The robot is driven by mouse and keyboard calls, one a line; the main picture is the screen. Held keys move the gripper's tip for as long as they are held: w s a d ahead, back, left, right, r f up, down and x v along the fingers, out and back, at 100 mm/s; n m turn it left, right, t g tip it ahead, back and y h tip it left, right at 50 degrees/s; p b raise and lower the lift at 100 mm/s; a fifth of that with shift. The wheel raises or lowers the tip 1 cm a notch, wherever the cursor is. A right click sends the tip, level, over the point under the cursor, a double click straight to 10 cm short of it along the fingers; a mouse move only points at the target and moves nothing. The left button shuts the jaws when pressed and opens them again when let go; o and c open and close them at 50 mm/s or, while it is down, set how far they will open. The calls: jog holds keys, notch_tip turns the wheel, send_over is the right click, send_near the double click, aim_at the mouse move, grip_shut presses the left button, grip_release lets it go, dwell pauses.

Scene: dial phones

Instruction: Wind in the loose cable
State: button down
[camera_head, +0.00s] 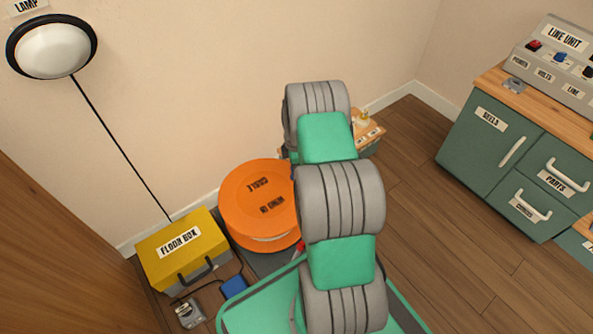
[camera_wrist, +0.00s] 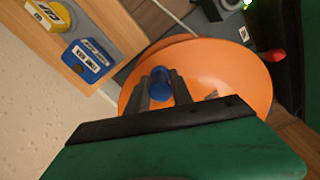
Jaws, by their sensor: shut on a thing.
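The orange cable reel (camera_head: 255,205), lettered "CABLE" and "WIND IN", stands on a dark base by the wall. It also shows in the wrist view (camera_wrist: 235,75). A blue crank knob (camera_wrist: 160,82) stands up from the reel's face. My gripper (camera_wrist: 163,90) is shut on this knob, one finger on each side. In the head view my arm hides the gripper and the knob. A dark cable (camera_head: 207,286) runs on the floor beside a blue block (camera_head: 234,287), near the yellow floor box (camera_head: 180,250). I cannot tell where it ends.
A grey fitting (camera_head: 188,313) lies on the floor in front of the floor box. A lamp (camera_head: 52,50) hangs on the wall. A green cabinet (camera_head: 490,150) with a line unit (camera_head: 560,60) stands at right. A wooden board (camera_wrist: 95,25) with labelled pieces is close to the reel. Floor at right is clear.

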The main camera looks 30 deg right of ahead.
jog(key=shift+w, duration=0.1)
jog(key=c, duration=1.3)
grip_release()
notch_tip(320, 180, up, 8)
jog(key=p, duration=0.3)
jog(key=shift+f+p, duration=0.1)
jog(key=shift+p, duration=0.2)
